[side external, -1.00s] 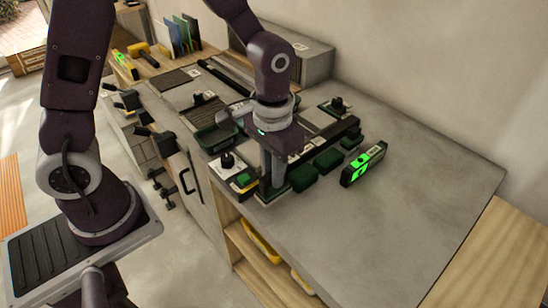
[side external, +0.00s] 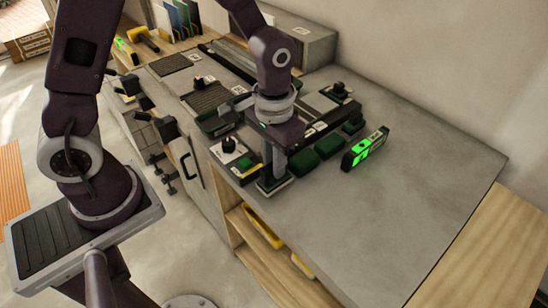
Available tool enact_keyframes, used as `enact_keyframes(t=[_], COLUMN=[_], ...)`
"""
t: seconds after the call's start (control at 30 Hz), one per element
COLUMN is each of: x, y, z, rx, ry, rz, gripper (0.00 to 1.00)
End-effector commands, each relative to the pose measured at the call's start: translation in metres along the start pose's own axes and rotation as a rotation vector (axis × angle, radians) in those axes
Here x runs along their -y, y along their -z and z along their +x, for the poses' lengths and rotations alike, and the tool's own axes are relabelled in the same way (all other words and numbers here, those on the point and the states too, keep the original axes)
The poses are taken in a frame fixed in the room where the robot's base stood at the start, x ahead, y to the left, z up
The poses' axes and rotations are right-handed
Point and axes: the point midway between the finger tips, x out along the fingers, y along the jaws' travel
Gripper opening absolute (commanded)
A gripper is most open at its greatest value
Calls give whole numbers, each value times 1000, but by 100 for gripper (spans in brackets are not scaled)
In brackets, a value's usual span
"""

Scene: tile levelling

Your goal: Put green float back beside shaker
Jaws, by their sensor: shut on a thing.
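My gripper (side external: 272,180) points down near the front edge of the grey worktop. It is shut on the green float (side external: 277,187), a small dark green block with a pale rim, low at the worktop surface. The fingers hide much of the float, and I cannot tell whether it touches the worktop. Two dark green blocks, one nearer (side external: 302,163) and one farther (side external: 329,145), lie just right of my gripper. I cannot tell for sure which thing is the shaker.
A black device with a lit green display (side external: 365,150) stands to the right. A white plate with a black knob (side external: 228,148) and a small green-and-yellow item (side external: 246,163) lie left of my gripper. A dark green tray (side external: 216,124) is behind. The worktop's right side (side external: 430,180) is clear.

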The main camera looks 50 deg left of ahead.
Motion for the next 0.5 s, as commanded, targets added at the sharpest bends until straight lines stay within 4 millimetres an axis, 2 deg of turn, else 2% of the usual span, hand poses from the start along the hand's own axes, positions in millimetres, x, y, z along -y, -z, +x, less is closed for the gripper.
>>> enact_keyframes(t=[0.5], x=[0], y=[0], z=[13], rx=[1], ry=[0], rz=[0], gripper=[0])
